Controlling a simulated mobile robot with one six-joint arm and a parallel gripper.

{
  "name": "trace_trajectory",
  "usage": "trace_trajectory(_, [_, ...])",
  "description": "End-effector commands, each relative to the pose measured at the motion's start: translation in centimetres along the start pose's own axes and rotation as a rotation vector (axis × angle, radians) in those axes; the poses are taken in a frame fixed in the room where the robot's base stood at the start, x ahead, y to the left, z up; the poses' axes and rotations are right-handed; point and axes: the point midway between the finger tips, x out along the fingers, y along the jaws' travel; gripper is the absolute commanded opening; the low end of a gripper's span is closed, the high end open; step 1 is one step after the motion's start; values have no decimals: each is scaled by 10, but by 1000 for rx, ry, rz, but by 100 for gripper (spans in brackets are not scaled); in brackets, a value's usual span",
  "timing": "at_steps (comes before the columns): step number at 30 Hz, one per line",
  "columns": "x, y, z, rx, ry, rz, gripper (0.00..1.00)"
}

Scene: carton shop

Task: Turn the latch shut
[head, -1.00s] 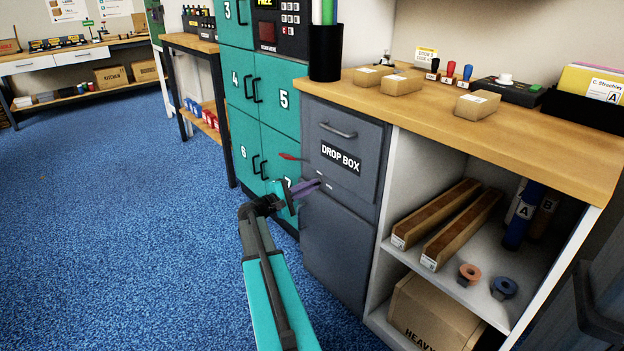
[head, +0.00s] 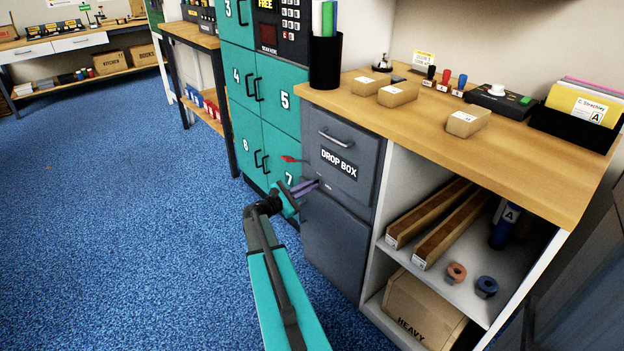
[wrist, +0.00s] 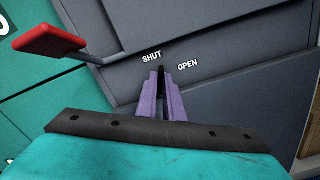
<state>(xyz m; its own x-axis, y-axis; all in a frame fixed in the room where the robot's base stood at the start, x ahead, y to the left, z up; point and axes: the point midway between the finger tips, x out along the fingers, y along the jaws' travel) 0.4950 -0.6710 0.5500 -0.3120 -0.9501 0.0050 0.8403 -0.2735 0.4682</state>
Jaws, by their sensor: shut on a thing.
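The grey drop box (head: 352,137) stands beside the teal lockers in the head view, its upper door closed. In the wrist view its front carries the printed words SHUT and OPEN. The small dark latch (wrist: 161,72) sticks up between these two words, nearer to SHUT's right end. My gripper (head: 309,185) is at the box's left side, below the DROP BOX label. Its purple fingers (wrist: 162,92) are closed on the latch, hiding its lower part. In the head view the latch is too small to make out.
A red flag on a grey rod (wrist: 48,36) juts out to the left of my fingers. Teal lockers (head: 265,110) stand to the left. A wooden counter (head: 500,150) with small cartons lies above, open shelves (head: 455,270) to the right.

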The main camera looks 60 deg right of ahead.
Motion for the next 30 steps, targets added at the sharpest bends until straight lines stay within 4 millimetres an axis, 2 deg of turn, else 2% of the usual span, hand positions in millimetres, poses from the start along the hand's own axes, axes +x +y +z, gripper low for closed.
trace_trajectory(1, [-1, -4, 1, -36, 5, -15, 0])
trace_trajectory(15, [0, -6, 0, -366, 6, -15, 0])
trace_trajectory(30, [0, -10, -3, -506, 6, -16, 0])
